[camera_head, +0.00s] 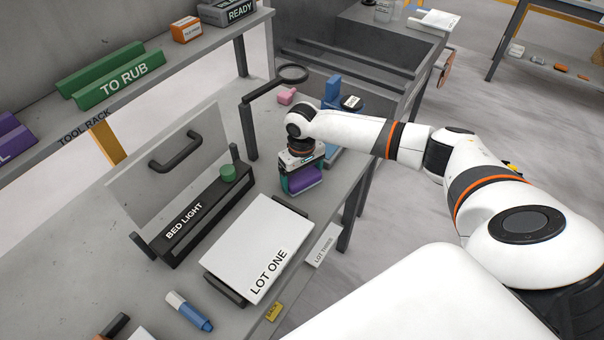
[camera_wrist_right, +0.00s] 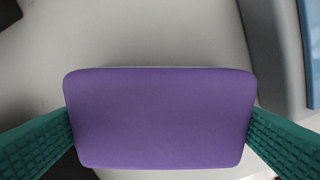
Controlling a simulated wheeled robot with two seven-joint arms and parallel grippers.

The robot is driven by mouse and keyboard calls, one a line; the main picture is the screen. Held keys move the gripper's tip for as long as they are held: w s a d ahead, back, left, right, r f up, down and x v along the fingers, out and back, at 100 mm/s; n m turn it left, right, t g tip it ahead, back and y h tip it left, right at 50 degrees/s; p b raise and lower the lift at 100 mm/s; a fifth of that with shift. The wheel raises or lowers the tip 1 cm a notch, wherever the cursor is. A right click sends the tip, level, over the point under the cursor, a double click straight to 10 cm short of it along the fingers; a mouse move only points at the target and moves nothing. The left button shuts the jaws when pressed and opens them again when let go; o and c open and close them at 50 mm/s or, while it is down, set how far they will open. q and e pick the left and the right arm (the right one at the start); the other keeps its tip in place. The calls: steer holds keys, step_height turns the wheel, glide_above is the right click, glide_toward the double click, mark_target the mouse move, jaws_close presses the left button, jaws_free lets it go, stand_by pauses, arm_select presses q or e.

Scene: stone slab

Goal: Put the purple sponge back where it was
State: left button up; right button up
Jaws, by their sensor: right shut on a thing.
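The purple sponge (camera_head: 300,179) is a rounded block between the green fingers of my right gripper (camera_head: 301,180), near the right edge of the stone slab (camera_head: 225,140). In the right wrist view the sponge (camera_wrist_right: 160,118) fills the middle, with a green finger pad of my right gripper (camera_wrist_right: 160,130) pressed on each side. I cannot tell whether the sponge touches the slab below. My left gripper is not in view.
A bed light box (camera_head: 200,215) with a green knob and clear panel stands left of the gripper. A white LOT ONE board (camera_head: 258,245) lies in front. Behind are a pink block (camera_head: 286,96) and blue stand (camera_head: 333,88). A tool rack (camera_head: 85,140) holds a green TO RUB holder (camera_head: 118,80).

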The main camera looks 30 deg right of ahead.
mark_target(302, 174)
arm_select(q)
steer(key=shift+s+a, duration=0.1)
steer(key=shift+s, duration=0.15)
arm_select(e)
steer(key=o, duration=0.6)
steer(key=shift+f, duration=0.1)
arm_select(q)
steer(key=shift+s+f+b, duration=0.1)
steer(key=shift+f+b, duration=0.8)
arm_select(e)
step_height(302, 174, up, 12)
steer(key=shift+r, duration=0.2)
